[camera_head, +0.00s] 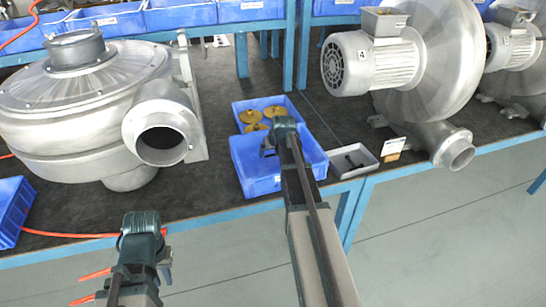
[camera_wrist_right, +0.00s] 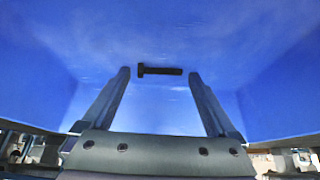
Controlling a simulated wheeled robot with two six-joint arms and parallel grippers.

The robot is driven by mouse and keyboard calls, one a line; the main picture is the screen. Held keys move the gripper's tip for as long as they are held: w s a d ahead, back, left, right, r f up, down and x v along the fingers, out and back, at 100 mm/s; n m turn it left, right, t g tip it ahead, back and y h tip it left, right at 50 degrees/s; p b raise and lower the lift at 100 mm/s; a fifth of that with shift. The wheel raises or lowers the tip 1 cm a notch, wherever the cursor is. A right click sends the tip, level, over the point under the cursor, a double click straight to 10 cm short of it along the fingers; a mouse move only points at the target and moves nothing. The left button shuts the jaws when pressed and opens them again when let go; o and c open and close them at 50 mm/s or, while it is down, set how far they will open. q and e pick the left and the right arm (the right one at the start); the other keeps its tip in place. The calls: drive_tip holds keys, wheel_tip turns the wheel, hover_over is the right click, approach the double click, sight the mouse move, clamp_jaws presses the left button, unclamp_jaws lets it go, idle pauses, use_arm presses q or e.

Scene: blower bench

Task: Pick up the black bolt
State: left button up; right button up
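The black bolt (camera_wrist_right: 160,70) lies on the floor of a blue bin in the right wrist view. It lies crosswise, with its head to the left. My right gripper (camera_wrist_right: 160,76) is open, its two fingers pointing into the bin on either side of the bolt in the picture; I cannot tell how far above the bolt they are. In the head view my right gripper (camera_head: 272,148) is over the front blue bin (camera_head: 256,182), and the bolt is not visible there. My left gripper (camera_head: 162,262) is low in front of the bench, its fingers too unclear to read.
A blue bin with several yellow parts (camera_head: 254,117) stands behind the front bin. A grey tray (camera_head: 353,160) with dark pieces is to its right. Large metal blowers (camera_head: 90,85) and (camera_head: 425,70) stand on either side. The bin walls surround my right gripper.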

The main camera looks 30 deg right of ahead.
clamp_jaws()
drive_tip(key=shift+r, duration=0.1)
idle(0.3)
wheel_tip(320, 180, up, 10)
drive_tip(key=p, duration=1)
